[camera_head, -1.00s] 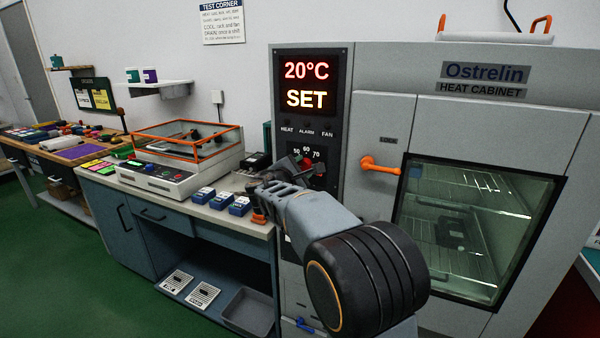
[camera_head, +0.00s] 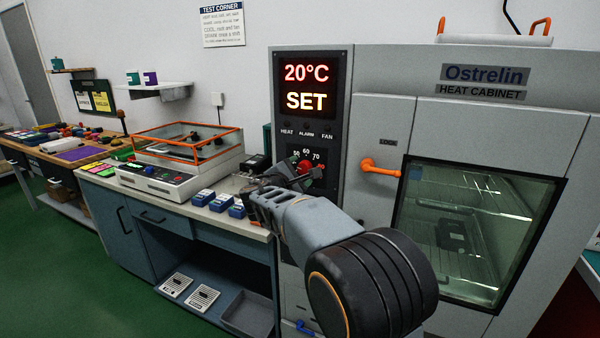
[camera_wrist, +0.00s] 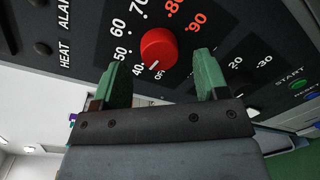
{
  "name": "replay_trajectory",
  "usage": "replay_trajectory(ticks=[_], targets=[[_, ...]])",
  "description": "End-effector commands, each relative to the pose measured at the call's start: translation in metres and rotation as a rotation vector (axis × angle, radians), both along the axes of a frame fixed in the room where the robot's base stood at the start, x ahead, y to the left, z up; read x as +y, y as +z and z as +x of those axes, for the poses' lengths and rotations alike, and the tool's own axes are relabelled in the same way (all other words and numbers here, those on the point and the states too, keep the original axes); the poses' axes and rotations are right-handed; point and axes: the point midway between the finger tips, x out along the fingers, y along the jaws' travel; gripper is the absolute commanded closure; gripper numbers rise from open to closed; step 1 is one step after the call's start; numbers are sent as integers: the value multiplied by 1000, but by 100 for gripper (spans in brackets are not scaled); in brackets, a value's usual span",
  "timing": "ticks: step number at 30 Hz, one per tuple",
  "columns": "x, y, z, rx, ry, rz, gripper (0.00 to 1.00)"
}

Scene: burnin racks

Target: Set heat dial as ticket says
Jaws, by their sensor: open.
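The red heat dial (camera_wrist: 158,47) sits on the dark panel of the heat cabinet, ringed by numbers from 40 to 90 and OFF. Its white mark points toward the OFF end, near 40. The dial also shows in the head view (camera_head: 304,166), partly behind my gripper. My gripper (camera_wrist: 158,64) is open, with green fingers spread to either side of the dial's lower part as pictured. I cannot tell whether they touch it. In the head view my gripper (camera_head: 282,181) is just below and left of the dial. The display (camera_head: 306,87) reads 20°C SET. I cannot identify the ticket.
The heat cabinet door (camera_head: 478,230) is shut, with an orange handle (camera_head: 380,166). The bench (camera_head: 180,200) at left holds blue blocks and an orange-framed device (camera_head: 188,150). A board (camera_head: 94,96) with yellow cards hangs behind. Green floor at lower left is clear.

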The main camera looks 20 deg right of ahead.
Motion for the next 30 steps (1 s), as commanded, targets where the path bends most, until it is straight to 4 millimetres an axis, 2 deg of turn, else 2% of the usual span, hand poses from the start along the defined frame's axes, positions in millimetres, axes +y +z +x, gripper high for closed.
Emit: replay_trajectory(ticks=[9, 16, 22, 30], targets=[[52, 3, -42, -2, 5, 0, 32], [79, 5, -64, 0, 3, 0, 32], [90, 5, -74, 0, 1, 1, 32], [92, 6, -76, 0, -1, 0, 32]])
